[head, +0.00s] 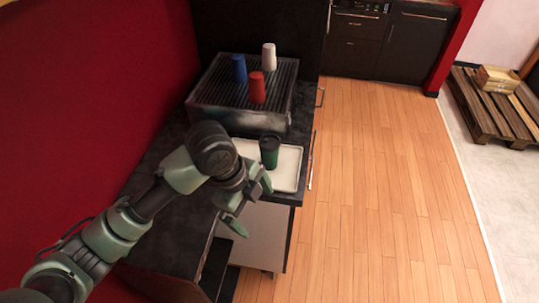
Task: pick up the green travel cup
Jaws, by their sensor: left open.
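The green travel cup (269,153) stands upright on a white tray (290,176) near the counter's front end. It is dark green with a black lid. My left gripper (254,203) is open and empty, in front of and slightly left of the cup, apart from it. The left arm and wrist cover part of the tray's left side. My right gripper is not in view.
A red wall (90,100) bounds the left. Wooden floor (370,190) is clear to the right.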

